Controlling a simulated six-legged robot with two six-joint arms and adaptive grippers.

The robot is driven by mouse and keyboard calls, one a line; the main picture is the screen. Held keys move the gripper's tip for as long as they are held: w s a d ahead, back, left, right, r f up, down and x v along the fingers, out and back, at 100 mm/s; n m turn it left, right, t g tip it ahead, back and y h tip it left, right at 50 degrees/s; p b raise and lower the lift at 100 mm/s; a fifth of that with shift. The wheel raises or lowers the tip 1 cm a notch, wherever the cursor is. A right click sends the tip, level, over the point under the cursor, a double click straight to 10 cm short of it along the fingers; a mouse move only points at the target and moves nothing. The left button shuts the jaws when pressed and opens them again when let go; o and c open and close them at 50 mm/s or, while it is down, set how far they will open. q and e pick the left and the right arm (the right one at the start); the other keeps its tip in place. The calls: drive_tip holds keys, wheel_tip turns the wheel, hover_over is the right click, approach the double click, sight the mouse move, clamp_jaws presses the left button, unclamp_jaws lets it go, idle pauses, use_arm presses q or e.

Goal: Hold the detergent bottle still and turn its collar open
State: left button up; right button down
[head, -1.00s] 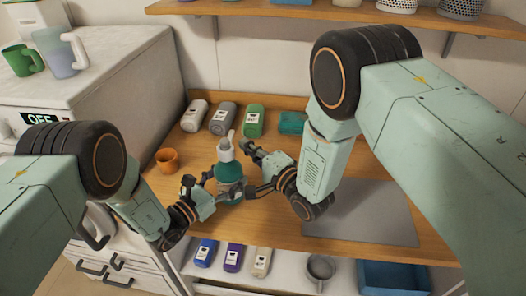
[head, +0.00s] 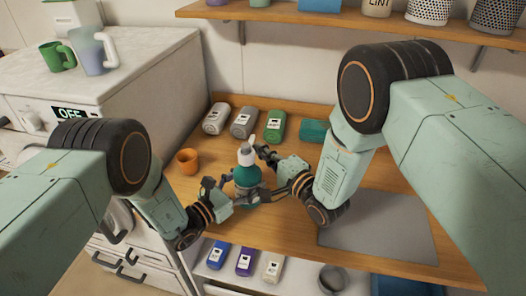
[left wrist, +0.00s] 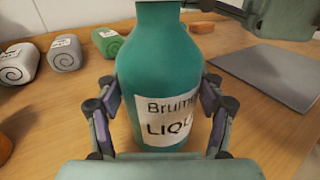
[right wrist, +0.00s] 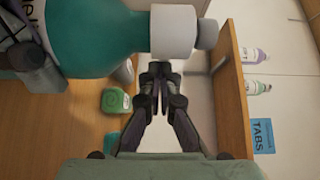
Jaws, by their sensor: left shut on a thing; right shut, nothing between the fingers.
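The teal detergent bottle (head: 247,180) stands upright on the wooden worktop, with a white collar (head: 246,155) and spout on top. My left gripper (head: 249,198) is shut around the bottle's lower body; the left wrist view shows its fingers on both sides of the labelled bottle (left wrist: 165,75). My right gripper (head: 262,151) is shut and empty, just right of the collar. In the right wrist view, its fingertips (right wrist: 160,72) are together beside the white collar (right wrist: 173,32); whether they touch it is unclear. The collar is out of the left wrist view.
An orange cup (head: 187,161) stands left of the bottle. White, grey (head: 243,122) and green (head: 275,125) containers lie behind it, with a teal box (head: 315,131). A grey mat (head: 385,228) lies at right. Several containers and a grey mug (head: 333,278) sit on a lower shelf.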

sight(252, 144)
drive_tip(key=shift+w+n+g+y, duration=0.15)
drive_tip(key=shift+n+g+y, duration=0.25)
drive_tip(key=shift+y, duration=0.1)
drive_tip(key=a+n+g+y, duration=0.1)
drive_tip(key=g, duration=0.1)
drive_tip(key=w+n+g+y, duration=0.1)
drive_tip(key=n+g+y, duration=0.1)
drive_tip(key=w+a+n+g+y, duration=0.1)
drive_tip(key=shift+a+n+g+y, duration=0.3)
drive_tip(key=shift+n+g+y, duration=0.1)
drive_tip(key=shift+a+n+g+y, duration=0.8)
drive_tip(key=shift+a+n+g, duration=0.65)
drive_tip(key=shift+g, duration=0.55)
drive_tip(key=shift+a, duration=0.1)
